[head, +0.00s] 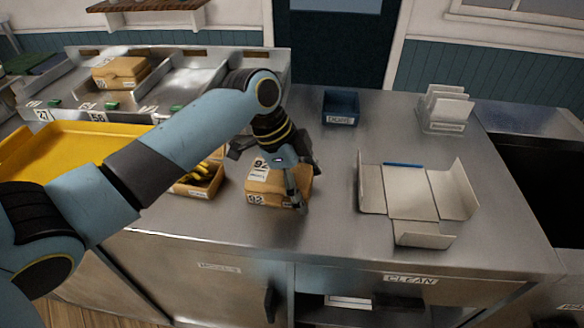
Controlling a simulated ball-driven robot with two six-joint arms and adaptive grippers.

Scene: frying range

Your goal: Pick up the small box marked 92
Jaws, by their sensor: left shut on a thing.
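The small tan box (270,198) marked 92 sits on the steel counter near its front edge, left of centre. White labels with 92 show on its top and front. My left gripper (296,190) reaches down over the box from above and is shut on it, with a finger against its right front side. The gripper hides part of the box's top and right side. My right gripper does not show.
A yellow tray (75,142) lies at left under my arm. A small container with yellow items (200,183) stands just left of the box. An unfolded white carton (410,188) lies at right. A dark blue bin (341,107) and white cartons (446,108) stand behind.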

